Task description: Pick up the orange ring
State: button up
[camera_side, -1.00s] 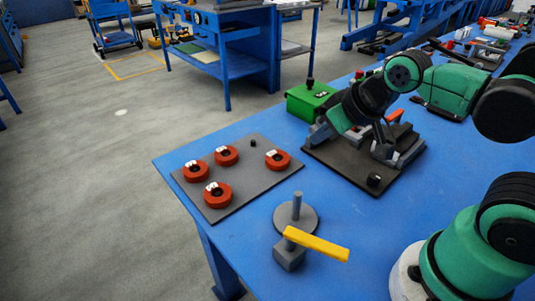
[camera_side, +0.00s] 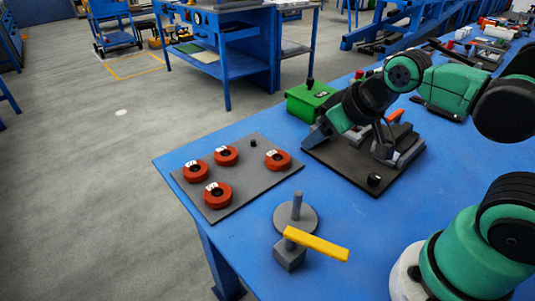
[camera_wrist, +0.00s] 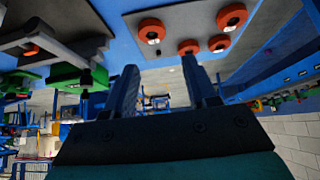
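Several orange-red rings with small white labels lie on a grey panel (camera_side: 235,195) on the blue table. In the side view they are a near ring (camera_side: 218,199), a left ring (camera_side: 192,173), a back ring (camera_side: 226,154) and a right ring (camera_side: 284,161). The wrist view shows orange rings at its top, one at left (camera_wrist: 151,23) and one at far right (camera_wrist: 232,10). My gripper (camera_wrist: 161,63) is open and empty, its two fingers apart. In the side view my arm's end is right of the panel, above a dark base plate, away from the rings.
A dark plate (camera_side: 326,161) carries a fixture with an orange part (camera_side: 395,116). A green box (camera_side: 312,101) stands behind it. A grey disc with an upright post (camera_side: 297,207) and a yellow bar (camera_side: 318,243) on a grey block stand at the front. Blue table between is clear.

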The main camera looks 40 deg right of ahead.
jog(key=o, duration=0.6)
jog(key=n+g, duration=0.7)
jog(key=n, duration=0.6)
send_over(218, 194)
jog(key=f, duration=0.6)
jog(key=shift+d+f, duration=0.25)
jog(key=shift+f, duration=0.05)
jog(key=shift+a+f+n, duration=0.3)
jog(key=shift+f, duration=2.9)
